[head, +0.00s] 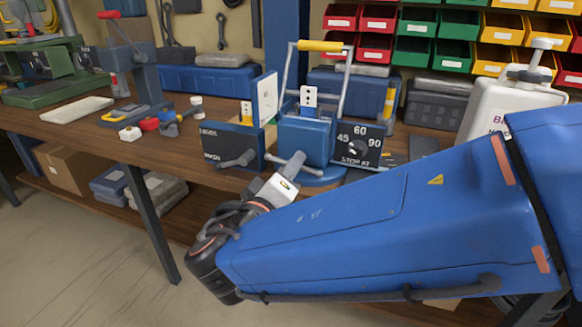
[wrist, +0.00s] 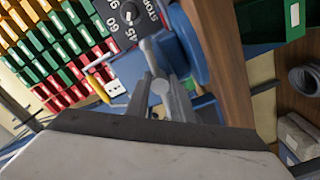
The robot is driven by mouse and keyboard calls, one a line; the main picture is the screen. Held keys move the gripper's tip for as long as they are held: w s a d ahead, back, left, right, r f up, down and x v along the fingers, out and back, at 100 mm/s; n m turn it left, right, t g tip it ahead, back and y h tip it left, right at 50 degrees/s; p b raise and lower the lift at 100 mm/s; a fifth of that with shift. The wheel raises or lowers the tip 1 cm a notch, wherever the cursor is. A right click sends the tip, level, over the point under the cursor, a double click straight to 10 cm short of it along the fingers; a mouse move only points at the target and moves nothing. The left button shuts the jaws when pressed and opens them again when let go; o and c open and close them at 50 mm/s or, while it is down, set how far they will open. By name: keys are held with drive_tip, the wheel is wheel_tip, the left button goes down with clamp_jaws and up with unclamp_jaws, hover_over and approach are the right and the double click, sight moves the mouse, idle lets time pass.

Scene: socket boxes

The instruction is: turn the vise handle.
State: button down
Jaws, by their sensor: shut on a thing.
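The blue vise (head: 305,143) stands at the front edge of the wooden bench, in the middle of the head view. Its grey bar handle (head: 292,166) sticks out at the front, and my gripper (head: 285,179) is at it. In the wrist view the gripper fingers (wrist: 162,92) are shut on the handle, whose round end (wrist: 161,86) shows between them. The blue vise body (wrist: 187,45) is just beyond. The fingers hide part of the handle.
A dial panel (head: 358,146) is right of the vise, and a dark box with a crank (head: 229,147) is left of it. A white bottle (head: 508,107) stands at the right. Coloured bins (head: 418,50) hang behind. My blue arm covers the lower right.

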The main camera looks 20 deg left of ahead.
drive_tip(key=shift+d+m, duration=0.15)
drive_tip(key=shift+m, duration=2.25)
drive_tip(key=shift+d, duration=0.1)
drive_tip(key=c, duration=1.1)
unclamp_jaws()
drive_tip(key=shift+s, duration=0.1)
drive_tip(key=s, duration=0.5)
drive_tip(key=s+a, duration=0.1)
drive_tip(key=s, duration=1.1)
drive_tip(key=shift+s+a, duration=0.15)
drive_tip(key=shift+a, duration=0.05)
